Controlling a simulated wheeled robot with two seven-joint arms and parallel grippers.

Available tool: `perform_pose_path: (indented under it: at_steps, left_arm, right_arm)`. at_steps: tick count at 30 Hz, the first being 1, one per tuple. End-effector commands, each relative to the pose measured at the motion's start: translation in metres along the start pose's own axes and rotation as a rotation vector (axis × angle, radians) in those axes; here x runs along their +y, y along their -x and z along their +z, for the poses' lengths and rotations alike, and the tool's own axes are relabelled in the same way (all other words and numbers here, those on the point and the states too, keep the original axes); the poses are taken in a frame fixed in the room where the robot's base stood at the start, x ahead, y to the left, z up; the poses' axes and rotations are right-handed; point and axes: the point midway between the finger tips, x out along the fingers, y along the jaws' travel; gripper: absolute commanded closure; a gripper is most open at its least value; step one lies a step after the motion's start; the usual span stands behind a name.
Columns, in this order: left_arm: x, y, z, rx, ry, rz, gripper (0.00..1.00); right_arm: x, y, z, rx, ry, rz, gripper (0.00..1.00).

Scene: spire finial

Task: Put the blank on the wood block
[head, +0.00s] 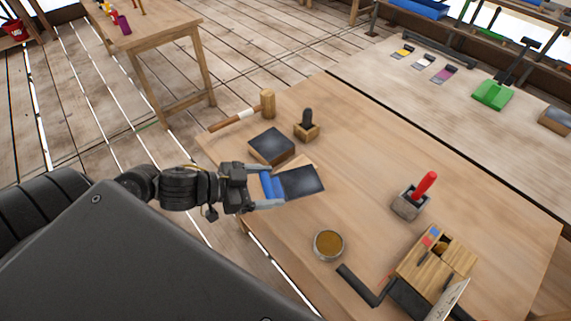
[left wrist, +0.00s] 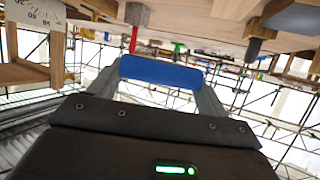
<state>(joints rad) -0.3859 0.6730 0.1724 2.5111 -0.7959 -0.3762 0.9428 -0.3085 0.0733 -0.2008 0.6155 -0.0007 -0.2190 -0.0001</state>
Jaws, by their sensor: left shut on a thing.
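In the left wrist view the blue end (left wrist: 160,72) spans the gap between the fingers and hides the rest of the plate. Just behind the plate, a pale wooden piece (head: 293,163) shows, partly covered. Beside it sits a block with wooden sides and a dark top (head: 271,145). I cannot tell which is the wood block. My right gripper is not seen.
In front are a round tin (head: 328,244) and a dark angled tool (head: 365,290). A red-handled tool (head: 425,186) and wooden tool box (head: 437,262) stand right. The bench middle is clear.

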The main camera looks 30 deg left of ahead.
Motion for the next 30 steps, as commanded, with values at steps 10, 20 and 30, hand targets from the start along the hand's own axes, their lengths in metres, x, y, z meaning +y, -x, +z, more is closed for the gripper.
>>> perform_pose_path:
  at_steps: [10,20,30]
  left_arm:
    - [-0.051,-0.034,0.024,0.006,-0.011,-0.002,0.55]
    - [-0.093,-0.062,0.044,0.003,0.008,0.001,0.55]
    - [-0.113,-0.079,0.062,0.001,-0.001,0.002,0.55]
  right_arm:
    - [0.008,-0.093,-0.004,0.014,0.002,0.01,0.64]
    - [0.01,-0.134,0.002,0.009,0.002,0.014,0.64]
    - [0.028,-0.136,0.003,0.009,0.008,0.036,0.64]
